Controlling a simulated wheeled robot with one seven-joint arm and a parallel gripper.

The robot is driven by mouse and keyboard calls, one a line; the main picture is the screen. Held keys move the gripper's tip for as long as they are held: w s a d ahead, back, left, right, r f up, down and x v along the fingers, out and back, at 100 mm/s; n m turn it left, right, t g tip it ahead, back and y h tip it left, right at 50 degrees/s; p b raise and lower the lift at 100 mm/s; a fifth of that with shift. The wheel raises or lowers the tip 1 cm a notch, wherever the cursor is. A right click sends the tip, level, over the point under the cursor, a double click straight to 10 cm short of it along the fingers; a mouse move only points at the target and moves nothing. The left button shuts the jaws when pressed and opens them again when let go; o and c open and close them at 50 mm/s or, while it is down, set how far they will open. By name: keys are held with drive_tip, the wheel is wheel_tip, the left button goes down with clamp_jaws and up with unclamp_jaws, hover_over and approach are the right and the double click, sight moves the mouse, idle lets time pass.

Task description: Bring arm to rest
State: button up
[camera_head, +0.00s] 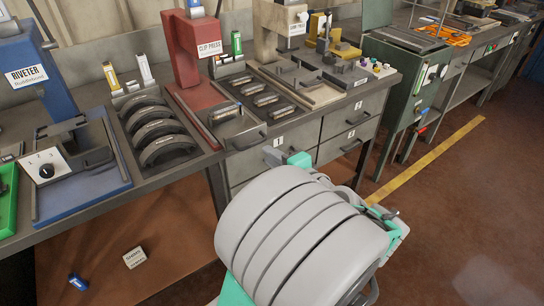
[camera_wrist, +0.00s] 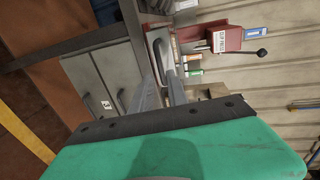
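In the head view my arm rises in front of the bench as a large grey rounded link with mint-green parts. The arm hides most of my gripper; a small grey and green part of it (camera_head: 284,157) shows in front of the drawers. In the wrist view two grey fingers (camera_wrist: 160,75) reach out past the green mount, with a narrow gap between them. I see nothing held. They point toward the bench and clip press, apart from both.
The bench carries a blue riveter (camera_head: 32,72), a rack of several brake shoes (camera_head: 158,130), a red clip press (camera_head: 200,45) and a tray of pads (camera_head: 262,98). Drawers (camera_head: 345,130) are below. A small box (camera_head: 134,257) lies on the floor. Open floor lies right.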

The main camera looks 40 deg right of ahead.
drive_tip(key=w+a+f+n+g+y+p, duration=0.1)
drive_tip(key=w+a+n+g+y+p, duration=0.15)
drive_tip(key=a+n+g, duration=0.35)
drive_tip(key=w+a+f+n+g+y+p, duration=0.1)
drive_tip(key=a+f+n+y+p, duration=0.2)
drive_tip(key=a, duration=0.5)
drive_tip(key=s+a+r+n+g+h+p, duration=0.3)
drive_tip(key=s+a+r+n+g+p, duration=0.2)
drive_tip(key=a+r+n, duration=0.4)
drive_tip(key=shift+s+a+n+p, duration=0.25)
drive_tip(key=shift+n+p, duration=0.35)
drive_tip(key=shift+n, duration=0.2)
